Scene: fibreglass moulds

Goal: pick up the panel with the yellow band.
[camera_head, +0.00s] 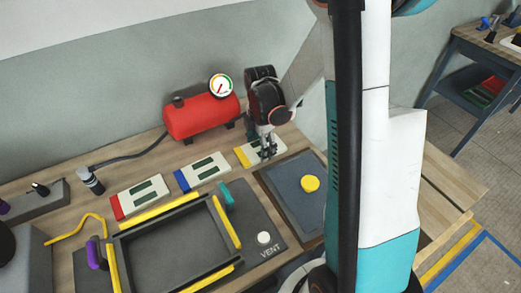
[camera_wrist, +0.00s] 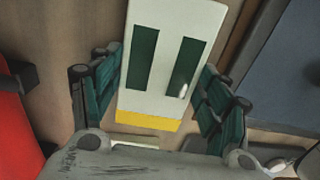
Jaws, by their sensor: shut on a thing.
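The panel with the yellow band (camera_head: 246,155) is a cream-white panel with two dark green strips, at the back right of the wooden bench in the head view. In the wrist view, the panel (camera_wrist: 165,62) lies between my finger pads, with its yellow end towards my palm. My gripper (camera_head: 268,150) is shut on the panel's sides, pointing down over it. The gripper (camera_wrist: 160,85) shows a finger along each long side in the wrist view. I cannot tell whether the panel touches the bench. My fingers hide part of it in the head view.
A blue-banded panel (camera_head: 203,173) and a red-banded panel (camera_head: 142,196) lie to the left. A red tank (camera_head: 203,117) with a gauge stands behind. A yellow-edged mould (camera_head: 175,248) fills the front.

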